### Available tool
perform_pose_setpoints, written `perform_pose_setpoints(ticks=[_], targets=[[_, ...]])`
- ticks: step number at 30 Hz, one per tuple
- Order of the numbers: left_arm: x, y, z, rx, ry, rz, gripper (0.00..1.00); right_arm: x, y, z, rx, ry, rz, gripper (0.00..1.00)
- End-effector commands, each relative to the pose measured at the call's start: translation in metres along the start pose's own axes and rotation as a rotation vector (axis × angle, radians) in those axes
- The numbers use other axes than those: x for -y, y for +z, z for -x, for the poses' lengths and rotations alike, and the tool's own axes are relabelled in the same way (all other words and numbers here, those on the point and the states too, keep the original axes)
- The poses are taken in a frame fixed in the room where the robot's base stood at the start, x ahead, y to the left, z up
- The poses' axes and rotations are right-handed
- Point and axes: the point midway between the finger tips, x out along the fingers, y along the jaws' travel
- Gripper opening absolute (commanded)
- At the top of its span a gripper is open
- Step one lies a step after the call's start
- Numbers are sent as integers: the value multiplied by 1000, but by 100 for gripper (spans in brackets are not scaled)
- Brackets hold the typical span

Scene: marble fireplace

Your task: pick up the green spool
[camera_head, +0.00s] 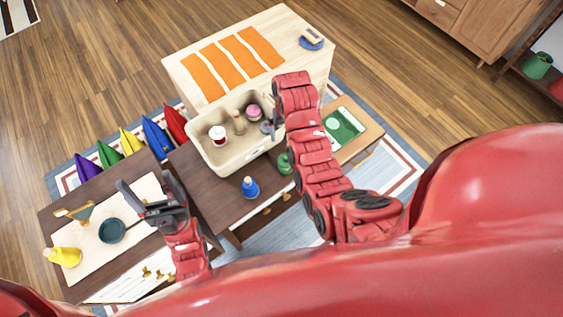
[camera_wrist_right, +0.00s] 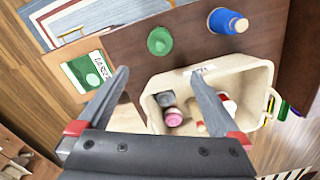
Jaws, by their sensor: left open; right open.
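The green spool (camera_head: 285,163) stands on the dark brown table (camera_head: 205,200), just outside the beige bin (camera_head: 217,167). My right arm partly covers it in the head view. It shows whole in the right wrist view (camera_wrist_right: 160,41), beyond the gap between my right fingertips. My right gripper (camera_wrist_right: 160,75) is open and empty, above the bin's edge, apart from the spool. In the head view it is mostly hidden by its arm. My left gripper (camera_head: 146,184) is open and empty at the left, over the white mat.
A blue spool (camera_head: 250,187) stands near the green one. The bin holds several items, including a pink one (camera_head: 254,110). A green-and-white card (camera_head: 343,127) lies to the right. A dark pan (camera_head: 112,231) and yellow item (camera_head: 67,257) are at the left.

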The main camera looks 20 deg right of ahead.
Motion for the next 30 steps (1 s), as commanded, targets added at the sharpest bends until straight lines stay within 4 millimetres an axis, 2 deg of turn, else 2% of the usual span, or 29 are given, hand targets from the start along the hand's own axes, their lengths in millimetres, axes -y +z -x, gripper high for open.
perform_pose_setpoints(ticks=[5, 18, 19, 20, 26, 30], targets=[[-1, 4, 24, 0, 0, 0, 84, -1, 0, -26, 2, 1, 0, 100], [-5, 18, 106, 0, 0, 0, 84, 0, 0, -110, -2, 1, 0, 100], [-5, 16, 94, 1, 0, 0, 84, -1, 0, -106, 1, 1, -1, 100], [-4, 15, 91, 0, 0, 0, 84, 0, 1, -110, 4, 1, 0, 100], [-4, 14, 86, 0, 0, 0, 84, 0, 0, -124, 0, 0, 0, 100], [-4, 13, 75, 0, 0, 0, 84, 1, 1, -139, 4, 0, 0, 100]])
